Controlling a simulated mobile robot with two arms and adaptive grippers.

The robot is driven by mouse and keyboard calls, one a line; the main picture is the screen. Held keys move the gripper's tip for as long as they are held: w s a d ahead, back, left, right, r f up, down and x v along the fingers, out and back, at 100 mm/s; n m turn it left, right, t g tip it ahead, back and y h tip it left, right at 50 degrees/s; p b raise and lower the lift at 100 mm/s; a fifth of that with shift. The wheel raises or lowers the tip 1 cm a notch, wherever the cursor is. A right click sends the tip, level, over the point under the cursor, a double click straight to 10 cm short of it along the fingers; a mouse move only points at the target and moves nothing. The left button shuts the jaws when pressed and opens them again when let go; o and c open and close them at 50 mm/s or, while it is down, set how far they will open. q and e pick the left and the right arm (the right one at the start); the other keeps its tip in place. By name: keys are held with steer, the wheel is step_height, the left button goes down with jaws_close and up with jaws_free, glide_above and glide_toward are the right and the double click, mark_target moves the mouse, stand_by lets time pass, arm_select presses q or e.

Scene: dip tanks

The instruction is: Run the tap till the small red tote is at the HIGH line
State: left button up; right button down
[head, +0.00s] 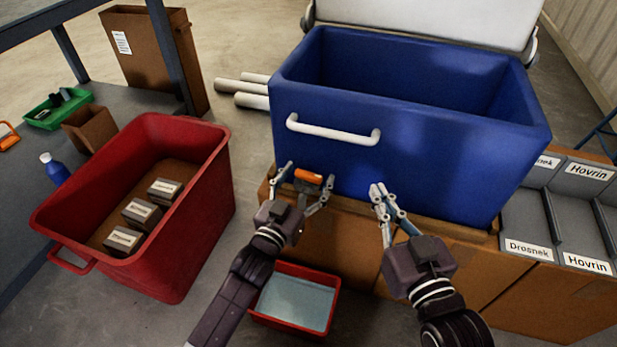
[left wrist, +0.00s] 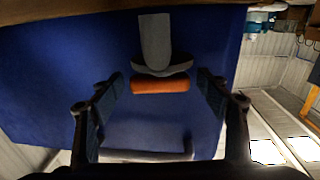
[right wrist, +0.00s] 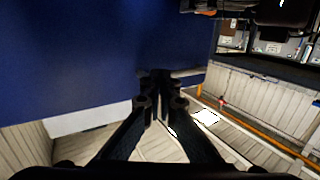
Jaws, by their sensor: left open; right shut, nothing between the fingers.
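The blue tank (head: 385,150) has a tap with an orange handle (head: 308,175) low on its front. In the left wrist view the orange handle (left wrist: 160,86) lies across a grey spout (left wrist: 155,38). My left gripper (head: 310,170) is open, with its fingers on either side of the handle and apart from it. My right gripper (head: 377,188) is shut and empty, in front of the tank to the right of the tap. The small red tote (head: 290,327) stands on the floor below the tap, holding pale liquid (head: 297,299). The HIGH line cannot be made out.
A large red tote (head: 195,225) with several labelled boxes stands at the left. The tank rests on a brown support (head: 340,235). Grey labelled bins (head: 525,215) are at the right. A blue bottle (head: 54,168) and a green tray (head: 57,108) are at far left.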

arm_select(q)
steer(key=shift+w+d, duration=0.15)
steer(key=shift+w, duration=0.1)
arm_select(e)
steer(key=shift+a+r+t, duration=0.1)
steer(key=shift+r+t, duration=0.2)
steer(key=shift+r, duration=0.2)
arm_select(q)
steer(key=shift+c, duration=0.3)
steer(key=c, duration=1.1)
steer(key=shift+c, duration=0.2)
steer(key=shift+d+r+n+y, duration=0.1)
steer(key=shift+n+y, duration=0.3)
steer(key=shift+y, duration=0.1)
arm_select(e)
steer(key=shift+r, duration=0.15)
arm_select(q)
steer(key=shift+n+t+y, duration=0.3)
steer(key=shift+t+y, duration=0.1)
steer(key=shift+y, duration=0.2)
arm_select(e)
steer(key=shift+w+r, duration=0.1)
steer(key=shift+r, duration=0.35)
